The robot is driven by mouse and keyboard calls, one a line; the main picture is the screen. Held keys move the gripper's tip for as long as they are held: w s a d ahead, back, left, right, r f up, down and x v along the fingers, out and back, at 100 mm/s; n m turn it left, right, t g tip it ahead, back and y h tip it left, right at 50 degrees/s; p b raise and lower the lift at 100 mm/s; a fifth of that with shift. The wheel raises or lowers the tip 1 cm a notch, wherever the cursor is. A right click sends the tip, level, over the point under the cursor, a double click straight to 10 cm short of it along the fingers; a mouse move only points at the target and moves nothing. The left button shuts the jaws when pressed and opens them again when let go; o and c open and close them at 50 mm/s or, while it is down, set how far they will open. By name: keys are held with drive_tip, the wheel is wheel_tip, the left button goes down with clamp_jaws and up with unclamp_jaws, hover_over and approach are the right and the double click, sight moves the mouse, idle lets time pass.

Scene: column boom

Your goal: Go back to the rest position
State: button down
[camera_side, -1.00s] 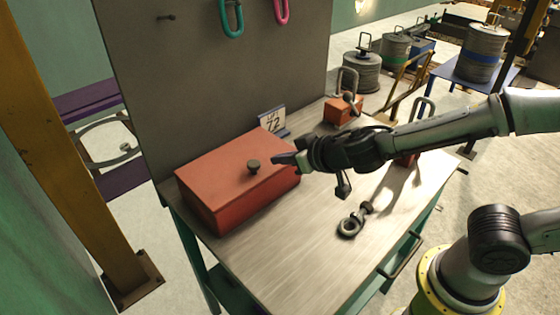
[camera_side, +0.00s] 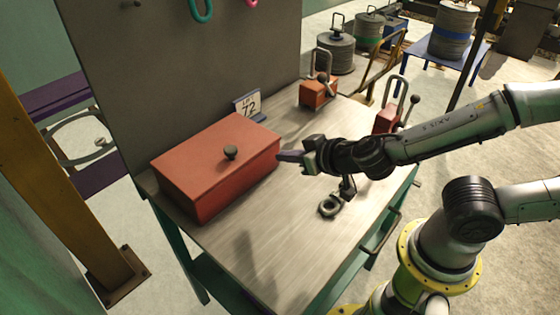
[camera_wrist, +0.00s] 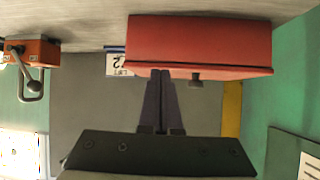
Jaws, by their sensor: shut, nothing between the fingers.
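My gripper (camera_side: 284,156) is shut and empty. In the side view it is held above the workbench (camera_side: 270,225), just right of a closed red box (camera_side: 205,180) with a dark knob on its lid; I cannot tell whether a gap parts them in depth. In the wrist view the gripper fingers (camera_wrist: 160,75) lie together, their tips overlapping the lower edge of the red box (camera_wrist: 195,40). The knob (camera_wrist: 196,80) shows right of the fingertips.
A red padlock-like block (camera_side: 318,93) stands at the back and another (camera_side: 387,120) behind my arm. A sign reading 72 (camera_side: 248,104) stands behind the box. The front bench is clear.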

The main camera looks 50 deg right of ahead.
drive_tip(key=s+d+r+m+g+h, duration=0.35)
drive_tip(key=s+d+r+m, duration=0.35)
drive_tip(key=d+r, duration=0.65)
drive_tip(key=s+a+f+n+g+y, duration=0.1)
drive_tip(key=s+a+n+y, duration=0.1)
drive_tip(key=s, duration=0.4)
drive_tip(key=s+a+f+n+g+y, duration=0.1)
drive_tip(key=s+a+n+y, duration=0.1)
drive_tip(key=s+a+n, duration=0.2)
drive_tip(key=shift+s+a+f+n, duration=0.2)
drive_tip(key=shift+s+n, duration=0.75)
drive_tip(key=shift+n, duration=0.15)
drive_tip(key=shift+g, duration=0.25)
